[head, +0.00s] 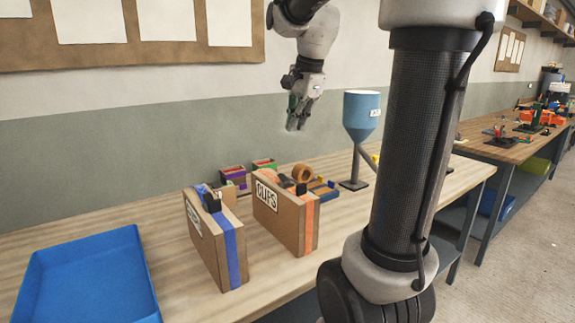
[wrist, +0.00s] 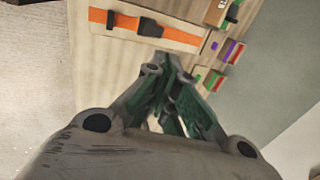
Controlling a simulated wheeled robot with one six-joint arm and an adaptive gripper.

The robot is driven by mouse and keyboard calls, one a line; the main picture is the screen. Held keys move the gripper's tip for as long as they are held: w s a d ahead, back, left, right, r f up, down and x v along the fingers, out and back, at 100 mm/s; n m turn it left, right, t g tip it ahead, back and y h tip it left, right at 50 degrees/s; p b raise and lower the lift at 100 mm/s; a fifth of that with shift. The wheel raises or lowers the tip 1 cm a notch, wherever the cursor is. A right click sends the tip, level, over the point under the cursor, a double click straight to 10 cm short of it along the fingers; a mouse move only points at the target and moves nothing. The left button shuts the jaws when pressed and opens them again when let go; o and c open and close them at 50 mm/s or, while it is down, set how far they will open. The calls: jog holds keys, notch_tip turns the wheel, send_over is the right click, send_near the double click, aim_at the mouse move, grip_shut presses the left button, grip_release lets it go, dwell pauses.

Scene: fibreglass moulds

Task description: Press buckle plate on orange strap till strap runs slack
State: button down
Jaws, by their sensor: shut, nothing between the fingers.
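The orange strap (head: 309,226) runs over the top and down the end face of a cardboard box (head: 276,222) with a printed label on its side. In the wrist view the orange strap (wrist: 182,36) crosses the pale box top, with a dark buckle plate (wrist: 150,27) on it and a smaller dark piece beside it. Strap tension cannot be told from here. My gripper (head: 293,126) is shut and empty, in the air above and behind the box, apart from the strap. Its fingers (wrist: 166,66) point toward the box in the wrist view.
A similar box with a blue strap (head: 232,252) stands to the left. A blue tray (head: 88,285) lies at the front left. Small bins (head: 236,174) and a tape roll (head: 302,173) sit behind the boxes. A blue hopper (head: 361,113) stands right of my gripper.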

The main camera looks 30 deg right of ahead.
send_near(283, 178)
jog(key=w+f, duration=0.1)
jog(key=w+d+f, duration=0.1)
jog(key=f, duration=0.1)
jog(key=w+d+f, duration=0.1)
jog(key=w+f, duration=0.1)
jog(key=shift+f, duration=0.25)
jog(key=shift+w+f, duration=0.15)
jog(key=shift+f, duration=0.15)
jog(key=shift+w+f, duration=0.35)
jog(key=shift+f, duration=0.15)
jog(key=shift+s+r, duration=0.1)
jog(key=shift+s, duration=0.1)
jog(key=shift+s+r, duration=0.3)
jog(key=shift+s, duration=0.25)
jog(key=shift+r, duration=0.15)
